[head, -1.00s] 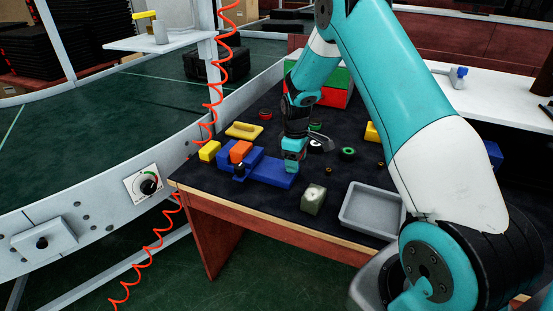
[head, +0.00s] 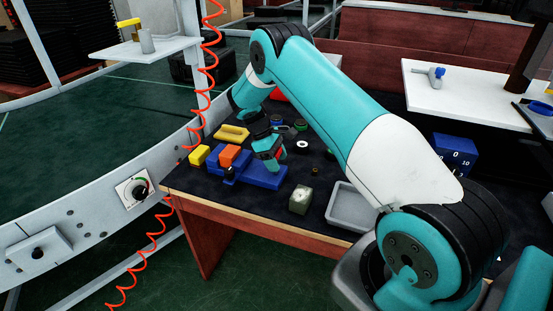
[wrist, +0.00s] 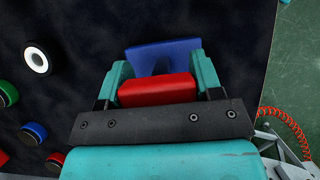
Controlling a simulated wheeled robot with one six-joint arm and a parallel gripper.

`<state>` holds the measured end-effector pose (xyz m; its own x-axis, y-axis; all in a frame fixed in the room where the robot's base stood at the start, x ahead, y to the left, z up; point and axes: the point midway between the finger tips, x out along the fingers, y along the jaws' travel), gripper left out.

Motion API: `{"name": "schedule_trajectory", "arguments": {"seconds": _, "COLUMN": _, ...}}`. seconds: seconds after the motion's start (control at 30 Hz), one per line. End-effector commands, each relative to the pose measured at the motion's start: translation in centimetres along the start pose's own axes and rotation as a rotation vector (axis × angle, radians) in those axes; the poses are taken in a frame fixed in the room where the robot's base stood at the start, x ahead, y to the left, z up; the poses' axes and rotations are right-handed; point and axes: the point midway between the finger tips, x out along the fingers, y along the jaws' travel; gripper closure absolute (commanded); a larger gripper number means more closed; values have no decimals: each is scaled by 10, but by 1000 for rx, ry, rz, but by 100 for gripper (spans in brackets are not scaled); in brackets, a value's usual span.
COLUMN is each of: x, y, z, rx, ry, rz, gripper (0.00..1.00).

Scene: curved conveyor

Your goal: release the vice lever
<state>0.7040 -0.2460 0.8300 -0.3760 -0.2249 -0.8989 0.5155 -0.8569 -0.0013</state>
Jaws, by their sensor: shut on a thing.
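The blue vice (head: 262,175) lies on the dark bench mat, with an orange block (head: 229,155) at its left end and a small black knob in front. My gripper (head: 272,153) is over the right part of the vice, tilted. In the wrist view, its two teal fingers (wrist: 157,82) are shut on a red bar-shaped part (wrist: 157,91). A blue piece (wrist: 163,57) shows just beyond it. The red part may be the vice lever; its join to the vice is hidden.
A grey tray (head: 352,208) and a grey-green block (head: 301,199) lie right of the vice. Yellow pieces (head: 232,132) lie behind it. Several coloured rings, including a white-faced one (wrist: 36,60), are close by. A coiled red hose (head: 210,70) hangs left of the bench.

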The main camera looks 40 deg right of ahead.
Motion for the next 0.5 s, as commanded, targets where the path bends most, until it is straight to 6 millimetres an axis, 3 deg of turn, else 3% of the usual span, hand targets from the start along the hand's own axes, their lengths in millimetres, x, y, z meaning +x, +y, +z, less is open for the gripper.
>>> {"name": "schedule_trajectory", "arguments": {"seconds": 0.2, "x": 0, "y": 0, "z": 0, "rx": 1, "ry": 0, "rz": 0, "gripper": 83}}
{"name": "schedule_trajectory", "arguments": {"seconds": 0.23, "x": 0, "y": 0, "z": 0, "rx": 1, "ry": 0, "rz": 1, "gripper": 36}}
{"name": "schedule_trajectory", "arguments": {"seconds": 0.27, "x": 0, "y": 0, "z": 0, "rx": 1, "ry": 0, "rz": 1, "gripper": 30}}
{"name": "schedule_trajectory", "arguments": {"seconds": 0.5, "x": 0, "y": 0, "z": -1, "rx": 0, "ry": 1, "rz": 1, "gripper": 30}}
